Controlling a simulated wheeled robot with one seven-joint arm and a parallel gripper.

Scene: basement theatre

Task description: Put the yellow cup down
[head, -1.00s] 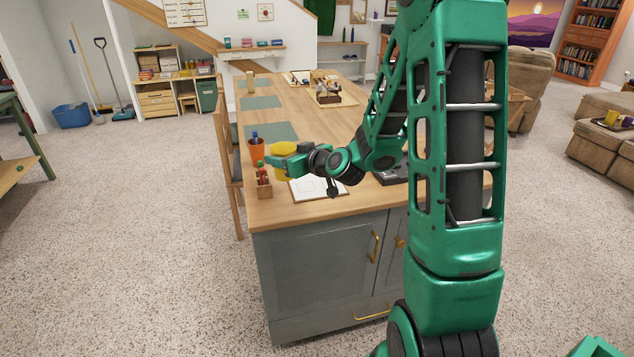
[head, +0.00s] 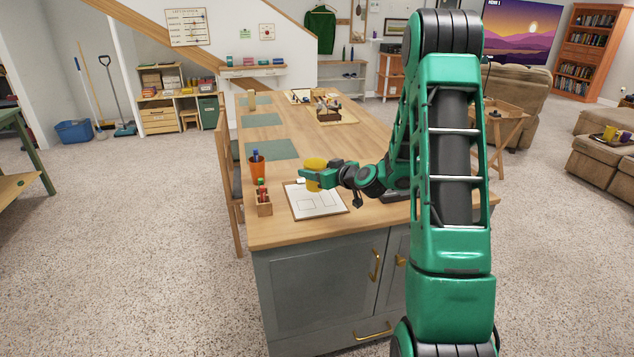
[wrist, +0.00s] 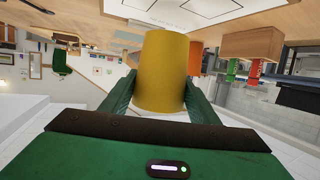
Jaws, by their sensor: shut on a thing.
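The yellow cup (head: 315,164) is held in my gripper (head: 311,176) over the wooden table (head: 350,139), close to the paper with drawn outlines (head: 316,203). In the wrist view the yellow cup (wrist: 161,72) fills the middle, with the green fingers of my gripper (wrist: 160,98) on both sides of it. The wrist picture appears upside down, with the tabletop along the top. The head view does not clearly show how high the cup is above the table.
An orange cup (head: 257,166) with pens and a small wooden box (head: 264,206) with red and green items stand left of the paper. Green mats (head: 272,150) lie farther back. A wooden tray (head: 334,116) with items lies toward the far end. Bare wood lies between.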

